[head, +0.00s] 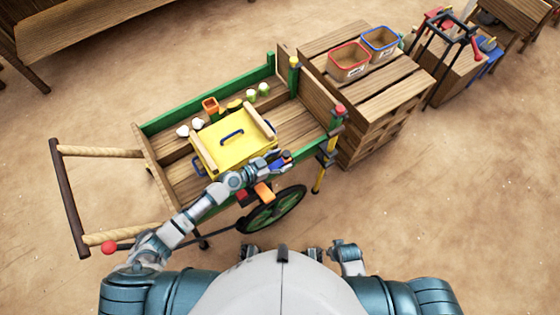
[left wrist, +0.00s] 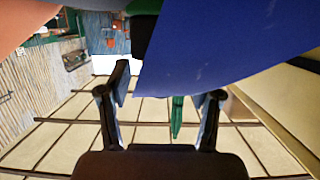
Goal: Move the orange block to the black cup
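An orange block-like piece (head: 263,192) shows beside the cart's near side, below my left forearm. A second orange piece (head: 210,105), which looks like a small cup, stands at the back of the cart bed. My left gripper (head: 282,161) is just right of the yellow box, over the cart's near edge, among small blue and dark things. In the left wrist view its two fingers (left wrist: 163,100) stand apart; a large blue surface (left wrist: 220,45) fills the space close above them. I cannot make out a black cup.
The yellow box (head: 236,136) with a blue handle sits in the green-edged cart (head: 160,123). Pale and green pieces lie behind it. A red-rimmed bin (head: 348,62) and a blue-rimmed bin (head: 380,42) stand on the slatted crate (head: 375,95). The sandy ground in front is open.

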